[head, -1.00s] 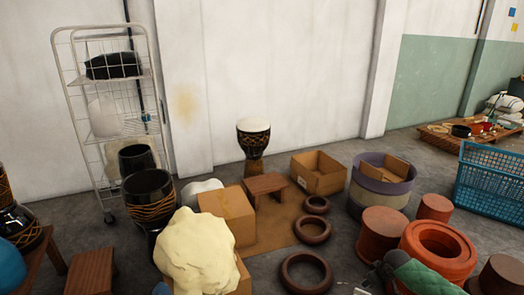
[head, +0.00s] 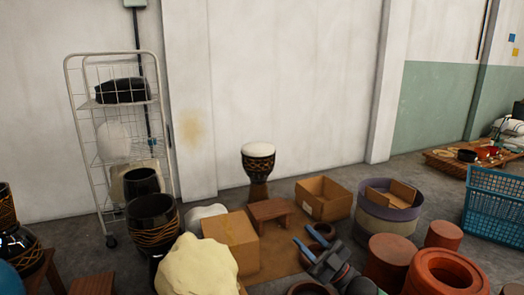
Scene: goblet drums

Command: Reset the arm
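My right gripper (head: 302,234) is in the lower middle of the head view, its arm coming in from the bottom edge. Its two blue fingers point up and left with a gap between them, and nothing shows in the gap. My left gripper is not in view. A goblet drum (head: 258,168) with a pale head stands upright near the wall, apart from the gripper.
Cardboard boxes (head: 231,243) and a cream lumpy mass (head: 195,268) stand left of the gripper. Dark drums (head: 152,222) and a wire rack (head: 92,165) are further left. Terracotta pieces (head: 442,275), a purple-rimmed tub (head: 385,222) and a blue crate (head: 493,205) stand right.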

